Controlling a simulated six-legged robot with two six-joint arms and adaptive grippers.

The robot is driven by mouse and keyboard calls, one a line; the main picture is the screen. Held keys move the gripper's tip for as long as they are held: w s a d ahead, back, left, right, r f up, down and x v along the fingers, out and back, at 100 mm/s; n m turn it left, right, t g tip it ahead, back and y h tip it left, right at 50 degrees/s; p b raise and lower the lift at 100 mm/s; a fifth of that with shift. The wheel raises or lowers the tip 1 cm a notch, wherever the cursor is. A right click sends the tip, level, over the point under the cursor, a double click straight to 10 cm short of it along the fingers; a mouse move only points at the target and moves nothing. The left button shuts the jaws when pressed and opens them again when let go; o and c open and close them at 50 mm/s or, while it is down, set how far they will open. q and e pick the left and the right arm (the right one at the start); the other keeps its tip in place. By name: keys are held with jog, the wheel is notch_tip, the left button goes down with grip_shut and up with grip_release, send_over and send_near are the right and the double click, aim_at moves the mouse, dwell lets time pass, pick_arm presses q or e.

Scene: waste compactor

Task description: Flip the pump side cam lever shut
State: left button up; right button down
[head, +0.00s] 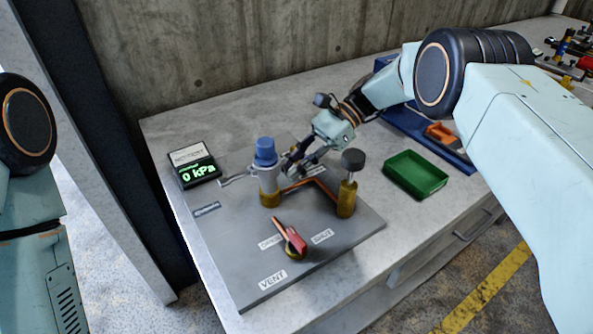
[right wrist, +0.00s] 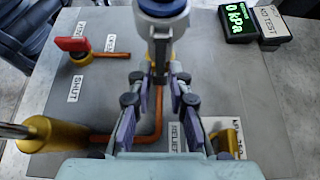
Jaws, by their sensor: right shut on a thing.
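A silver cam coupling with a blue cap (head: 265,152) stands on a brass base on the grey plate (head: 240,250); its blue top also shows in the right wrist view (right wrist: 162,8). One silver lever (head: 236,180) sticks out from its left side. My right gripper (head: 291,163) is at the coupling's right side. In the right wrist view its fingers (right wrist: 160,80) are closed in on a narrow grey bar (right wrist: 160,62) that runs from the coupling, seemingly the cam lever on this side. The fingers partly hide that lever. My left gripper is out of view.
A copper pipe (head: 322,184) runs from the coupling to a brass post with a black knob (head: 351,160). A red-handled vent valve (head: 293,238) sits in front. A gauge (head: 197,172) reads 0 kPa. A green tray (head: 416,174) lies to the right.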

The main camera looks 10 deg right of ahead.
jog(key=shift+s+f, duration=0.1)
jog(key=shift+f, duration=0.15)
dwell(0.3)
jog(key=c, duration=1.2)
grip_release()
jog(key=shift+a+r, duration=0.1)
jog(key=shift+r, duration=0.1)
jog(key=shift+f+v, duration=0.2)
jog(key=shift+v, duration=3.55)
